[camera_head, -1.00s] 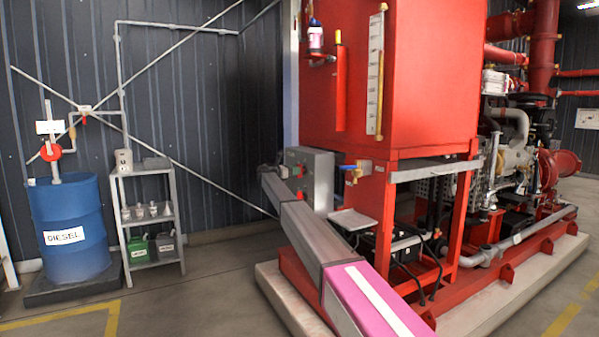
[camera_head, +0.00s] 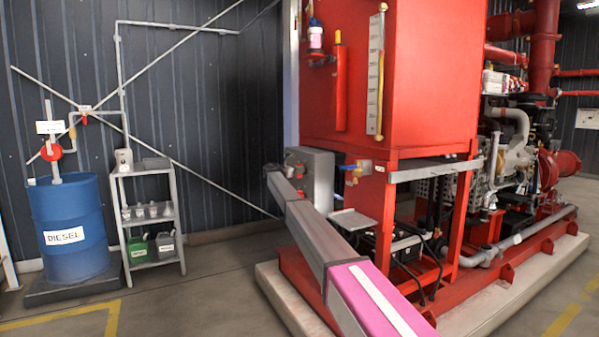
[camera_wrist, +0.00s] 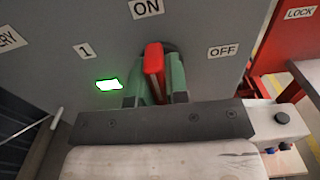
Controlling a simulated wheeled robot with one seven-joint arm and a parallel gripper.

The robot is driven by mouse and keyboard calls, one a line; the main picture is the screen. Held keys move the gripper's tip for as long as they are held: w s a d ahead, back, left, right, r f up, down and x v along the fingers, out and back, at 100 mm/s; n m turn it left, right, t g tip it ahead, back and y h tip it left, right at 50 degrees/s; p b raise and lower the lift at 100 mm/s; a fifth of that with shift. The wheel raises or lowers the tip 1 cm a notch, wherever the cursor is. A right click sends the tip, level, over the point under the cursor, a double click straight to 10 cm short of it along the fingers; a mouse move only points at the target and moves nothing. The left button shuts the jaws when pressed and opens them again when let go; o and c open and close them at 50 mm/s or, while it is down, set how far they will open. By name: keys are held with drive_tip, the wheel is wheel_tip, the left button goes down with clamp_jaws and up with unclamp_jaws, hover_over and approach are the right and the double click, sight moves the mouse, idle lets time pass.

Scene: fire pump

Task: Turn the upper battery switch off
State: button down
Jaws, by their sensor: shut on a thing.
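The grey battery switch box (camera_head: 321,172) stands beside the red frame in the head view, and its grey front panel (camera_wrist: 205,75) fills the wrist view. A red switch handle (camera_wrist: 154,62) sits upright in the picture below the ON label (camera_wrist: 146,8), with the OFF label (camera_wrist: 223,50) to its right and a "1" label (camera_wrist: 86,51) to its left. My gripper (camera_wrist: 155,88) has its green fingers on both sides of the handle and is shut on it. A bright green patch (camera_wrist: 109,85) shows left of the fingers.
A small grey shelf (camera_head: 355,221) juts out below the valve. A blue diesel drum (camera_head: 68,225) and rack (camera_head: 150,215) stand left; floor between is clear.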

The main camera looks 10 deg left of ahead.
drive_tip(key=m, duration=0.4)
drive_tip(key=shift+s, duration=0.1)
drive_tip(key=m, duration=0.4)
drive_tip(key=shift+s+d+f+m, duration=0.1)
drive_tip(key=shift+s+m, duration=0.05)
drive_tip(key=shift+m, duration=0.15)
drive_tip(key=m, duration=0.4)
drive_tip(key=shift+f+m, duration=0.1)
drive_tip(key=shift+m, duration=0.2)
drive_tip(key=shift+s+f+m, duration=0.1)
drive_tip(key=shift+f+m, duration=0.1)
drive_tip(key=shift+m, duration=2)
drive_tip(key=c, duration=1.1)
unclamp_jaws()
